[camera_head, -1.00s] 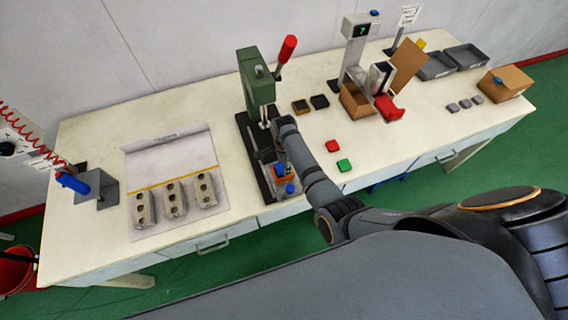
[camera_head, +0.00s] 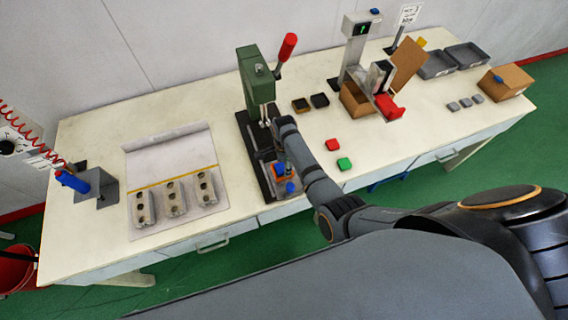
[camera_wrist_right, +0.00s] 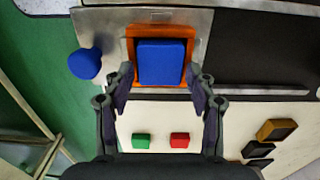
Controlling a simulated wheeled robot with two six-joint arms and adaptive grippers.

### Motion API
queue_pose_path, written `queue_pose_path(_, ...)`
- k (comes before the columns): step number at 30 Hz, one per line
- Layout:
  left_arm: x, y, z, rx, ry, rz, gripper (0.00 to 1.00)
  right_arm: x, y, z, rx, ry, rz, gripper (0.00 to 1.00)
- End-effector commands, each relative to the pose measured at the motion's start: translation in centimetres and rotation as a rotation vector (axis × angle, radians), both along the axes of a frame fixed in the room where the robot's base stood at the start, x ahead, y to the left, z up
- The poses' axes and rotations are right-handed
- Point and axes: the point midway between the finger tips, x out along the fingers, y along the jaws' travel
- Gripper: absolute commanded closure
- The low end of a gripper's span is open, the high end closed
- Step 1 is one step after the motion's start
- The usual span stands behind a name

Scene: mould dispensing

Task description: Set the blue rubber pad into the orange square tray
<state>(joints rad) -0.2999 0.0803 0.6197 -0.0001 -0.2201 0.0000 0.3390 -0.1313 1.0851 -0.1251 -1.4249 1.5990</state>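The blue rubber pad (camera_wrist_right: 161,62) lies within the outline of the orange square tray (camera_wrist_right: 130,36) in the right wrist view. Orange walls show around it; how deep it sits I cannot tell. The tray is on the metal plate at the front of the green press (camera_head: 258,84). My right gripper (camera_wrist_right: 160,84) is open, with one finger on each side of the tray's near part and gaps beside the pad. In the head view my right gripper (camera_head: 284,160) is over the press base and partly hides the tray and pad. My left gripper is out of view.
A blue knob (camera_wrist_right: 85,63) stands beside the tray. Red (camera_head: 332,145) and green (camera_head: 344,164) blocks lie right of the press, with two dark square trays (camera_head: 319,100) behind. A sheet with several grey moulds (camera_head: 175,200) lies left. A cardboard box (camera_head: 355,100) stands right.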

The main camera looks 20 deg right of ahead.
Motion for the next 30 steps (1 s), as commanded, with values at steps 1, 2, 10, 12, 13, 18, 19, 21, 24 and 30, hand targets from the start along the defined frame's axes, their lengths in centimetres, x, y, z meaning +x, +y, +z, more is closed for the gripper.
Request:
queue_pose_path(1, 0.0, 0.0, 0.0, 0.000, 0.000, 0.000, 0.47, 0.0, 0.0, 0.0, 0.000, 0.000, 0.000, 0.32)
queue_pose_path(2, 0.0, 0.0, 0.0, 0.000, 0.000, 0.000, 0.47, 0.0, 0.0, 0.0, 0.000, 0.000, 0.000, 0.29)
queue_pose_path(10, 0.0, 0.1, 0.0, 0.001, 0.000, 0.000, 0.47, 0.0, 0.0, 0.0, 0.000, 0.000, 0.000, 0.29)
queue_pose_path(12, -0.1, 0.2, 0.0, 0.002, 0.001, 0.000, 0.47, 0.0, 0.0, 0.3, 0.000, -0.001, 0.000, 0.29)
queue_pose_path(13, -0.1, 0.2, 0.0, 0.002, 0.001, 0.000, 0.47, 0.0, 0.0, 0.5, 0.000, -0.001, 0.000, 0.29)
queue_pose_path(18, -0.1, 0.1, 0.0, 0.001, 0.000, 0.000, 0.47, 0.1, 0.1, 3.9, 0.002, -0.005, 0.000, 0.29)
queue_pose_path(19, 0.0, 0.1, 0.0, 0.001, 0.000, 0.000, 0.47, 0.1, 0.1, 4.7, 0.002, -0.006, -0.001, 0.29)
queue_pose_path(21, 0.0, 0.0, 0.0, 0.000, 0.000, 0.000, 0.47, 0.0, 0.0, 6.4, 0.001, -0.005, -0.001, 0.29)
queue_pose_path(24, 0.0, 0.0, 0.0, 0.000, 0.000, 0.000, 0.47, 0.1, 0.0, 8.7, 0.000, -0.004, 0.000, 0.29)
queue_pose_path(30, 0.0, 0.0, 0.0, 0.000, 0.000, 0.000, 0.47, 0.0, 0.0, 11.5, 0.001, -0.002, 0.000, 0.29)
